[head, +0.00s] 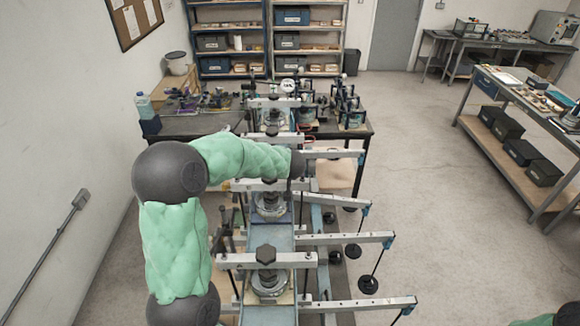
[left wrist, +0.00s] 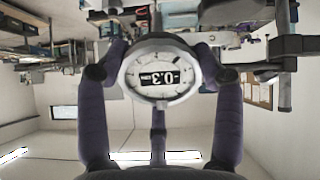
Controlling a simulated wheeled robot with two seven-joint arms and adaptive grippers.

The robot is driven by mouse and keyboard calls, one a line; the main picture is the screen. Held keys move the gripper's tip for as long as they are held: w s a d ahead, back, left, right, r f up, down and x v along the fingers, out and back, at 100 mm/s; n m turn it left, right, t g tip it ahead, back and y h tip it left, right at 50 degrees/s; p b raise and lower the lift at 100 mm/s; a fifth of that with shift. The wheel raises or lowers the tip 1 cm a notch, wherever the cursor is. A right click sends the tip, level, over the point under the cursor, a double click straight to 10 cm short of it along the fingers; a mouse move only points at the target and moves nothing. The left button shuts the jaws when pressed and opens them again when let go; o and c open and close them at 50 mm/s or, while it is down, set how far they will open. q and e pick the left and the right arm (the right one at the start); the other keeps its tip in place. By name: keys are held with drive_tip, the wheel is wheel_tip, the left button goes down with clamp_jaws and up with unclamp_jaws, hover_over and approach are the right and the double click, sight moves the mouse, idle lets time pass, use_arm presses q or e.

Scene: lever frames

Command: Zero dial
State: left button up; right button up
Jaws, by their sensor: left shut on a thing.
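A round dial gauge (left wrist: 160,76) with a pale face, a needle and a dark digital readout shows in the left wrist view. The readout appears to show 0.3 with a dash beside it. The two dark fingers of my left gripper (left wrist: 161,80) stand on either side of the dial's rim and are shut on it. In the head view my left arm reaches across from the left to the lever frames, and its gripper is hidden among them. A small white round face (head: 287,86) shows on the far frame. My right gripper is out of view.
Lever frames with metal beams (head: 268,260) stand in a row, with black weights (head: 368,285) hanging at their right. A dark bench (head: 190,125) with equipment lies behind. Shelves stand at the back and a workbench at the right. The floor between is clear.

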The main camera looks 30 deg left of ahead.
use_arm(q)
drive_tip(key=shift+f+n+p, duration=0.15)
drive_tip(key=shift+n+p, duration=0.35)
drive_tip(key=shift+n, duration=0.2)
drive_tip(key=shift+s, duration=0.1)
drive_tip(key=o, duration=1.2)
drive_tip(key=shift+f, duration=0.1)
drive_tip(key=shift+c, duration=0.2)
drive_tip(key=shift+s+d+r, duration=0.15)
drive_tip(key=shift+d+r, duration=0.05)
drive_tip(key=shift+r, duration=0.35)
drive_tip(key=v, duration=1.1)
drive_tip(key=shift+f, duration=0.1)
